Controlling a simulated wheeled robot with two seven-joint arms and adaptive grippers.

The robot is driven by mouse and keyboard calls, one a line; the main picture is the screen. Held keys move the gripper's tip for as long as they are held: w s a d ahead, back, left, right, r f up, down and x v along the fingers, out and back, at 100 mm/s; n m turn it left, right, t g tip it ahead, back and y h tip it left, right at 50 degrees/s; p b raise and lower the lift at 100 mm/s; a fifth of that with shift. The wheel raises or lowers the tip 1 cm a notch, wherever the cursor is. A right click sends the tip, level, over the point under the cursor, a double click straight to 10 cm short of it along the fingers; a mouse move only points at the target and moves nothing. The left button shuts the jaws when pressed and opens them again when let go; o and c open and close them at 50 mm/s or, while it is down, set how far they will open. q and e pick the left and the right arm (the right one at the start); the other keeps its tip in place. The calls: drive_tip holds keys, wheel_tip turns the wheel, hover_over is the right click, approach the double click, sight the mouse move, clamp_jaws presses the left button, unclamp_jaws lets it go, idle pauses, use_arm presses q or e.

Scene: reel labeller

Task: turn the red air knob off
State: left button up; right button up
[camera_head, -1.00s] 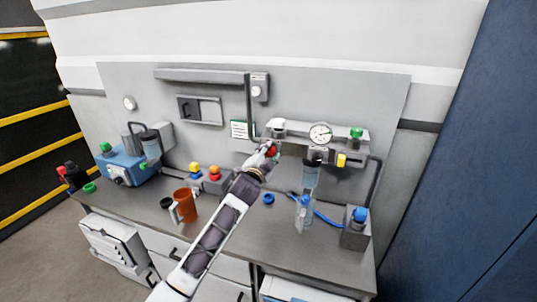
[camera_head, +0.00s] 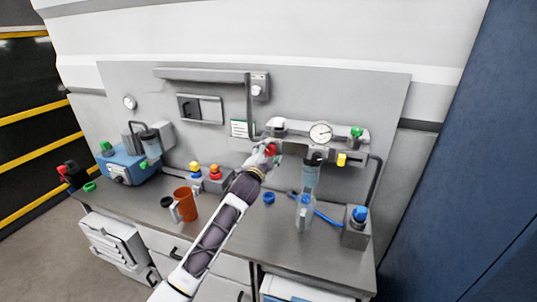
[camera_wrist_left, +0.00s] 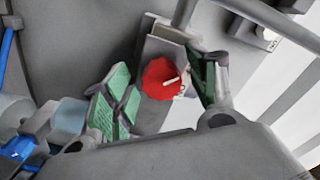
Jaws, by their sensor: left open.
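The red air knob (camera_head: 271,150) sits on the panel at the left part of the air unit. In the left wrist view the red knob (camera_wrist_left: 163,79) is a faceted red disc with a pale pointer line. My left gripper (camera_head: 268,154) is at the knob. In the left wrist view its green-padded fingers (camera_wrist_left: 160,92) are open, one on each side of the knob, with gaps visible between pads and knob. I cannot tell how deep the fingers reach around it. My right gripper is not in view.
A pressure gauge (camera_head: 320,133) and a green knob (camera_head: 356,132) are right of the red knob. A clear bottle (camera_head: 305,210), an orange mug (camera_head: 185,204) and a blue cap (camera_head: 268,198) stand on the bench. Yellow and red buttons (camera_head: 214,172) are to the left.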

use_arm(q)
drive_tip(key=shift+s, duration=0.15)
drive_tip(key=v, duration=1.1)
drive_tip(key=shift+s, duration=0.3)
drive_tip(key=shift+a, duration=0.2)
idle(0.4)
